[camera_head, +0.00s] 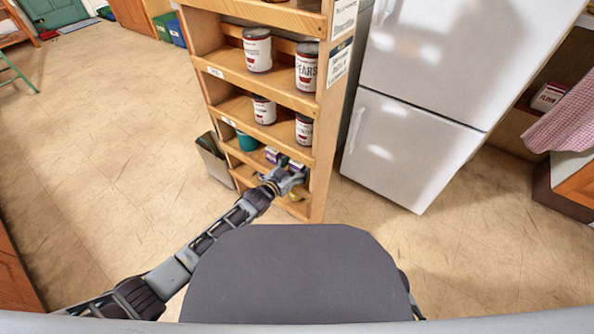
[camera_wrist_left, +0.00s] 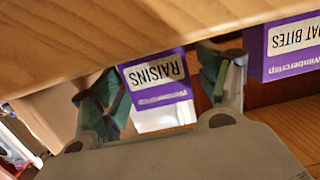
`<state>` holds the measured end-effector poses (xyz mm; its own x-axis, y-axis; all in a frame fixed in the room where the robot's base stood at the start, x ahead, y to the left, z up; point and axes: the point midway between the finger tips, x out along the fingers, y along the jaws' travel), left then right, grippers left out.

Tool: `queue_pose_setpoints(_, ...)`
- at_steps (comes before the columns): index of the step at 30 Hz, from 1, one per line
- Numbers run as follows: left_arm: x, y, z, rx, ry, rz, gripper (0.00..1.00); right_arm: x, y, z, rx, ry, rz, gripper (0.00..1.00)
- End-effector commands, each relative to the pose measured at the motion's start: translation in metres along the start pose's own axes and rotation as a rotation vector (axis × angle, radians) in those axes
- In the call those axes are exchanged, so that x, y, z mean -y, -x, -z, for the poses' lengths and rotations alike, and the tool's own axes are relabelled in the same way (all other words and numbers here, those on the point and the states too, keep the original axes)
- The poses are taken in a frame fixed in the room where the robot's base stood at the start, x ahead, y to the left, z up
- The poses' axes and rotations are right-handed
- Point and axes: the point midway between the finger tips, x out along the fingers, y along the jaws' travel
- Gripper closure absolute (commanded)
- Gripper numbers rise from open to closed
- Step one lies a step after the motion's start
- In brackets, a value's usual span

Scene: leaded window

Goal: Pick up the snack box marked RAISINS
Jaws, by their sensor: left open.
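The purple and white snack box marked RAISINS (camera_wrist_left: 158,80) shows upside down in the left wrist view, between the two fingers of my left gripper (camera_wrist_left: 160,92). The fingers are open, one on each side of the box. I cannot tell whether either finger touches it. In the head view my left gripper (camera_head: 285,178) reaches into a low shelf of the wooden shelf unit (camera_head: 318,170), in front of small purple boxes. The lower part of the RAISINS box is partly hidden by the gripper. My right gripper is not in view.
A second purple box, marked with words ending "AT BITES" (camera_wrist_left: 294,45), stands to the right of the RAISINS box. A wooden board (camera_wrist_left: 110,35) lies close above the fingers in the wrist view. Cans (camera_head: 257,50) stand on higher shelves. A white fridge (camera_head: 410,150) stands to the right.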

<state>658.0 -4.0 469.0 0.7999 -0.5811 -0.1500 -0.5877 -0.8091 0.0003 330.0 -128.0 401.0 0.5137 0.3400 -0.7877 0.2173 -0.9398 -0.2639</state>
Motion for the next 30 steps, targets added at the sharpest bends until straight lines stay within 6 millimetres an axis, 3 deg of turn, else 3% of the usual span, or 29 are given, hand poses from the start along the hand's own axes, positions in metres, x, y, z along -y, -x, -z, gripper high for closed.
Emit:
queue_pose_setpoints(15,0.0000,-0.0013,0.0006,0.000,0.000,0.000,0.25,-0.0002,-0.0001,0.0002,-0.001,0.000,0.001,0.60)
queue_pose_setpoints(26,0.0000,-0.0013,0.0006,0.000,0.000,0.000,0.71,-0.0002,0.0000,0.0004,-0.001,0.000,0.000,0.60)
queue_pose_setpoints(30,0.0001,-0.0013,0.0008,-0.001,0.000,0.000,0.73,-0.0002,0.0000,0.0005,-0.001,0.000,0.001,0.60)
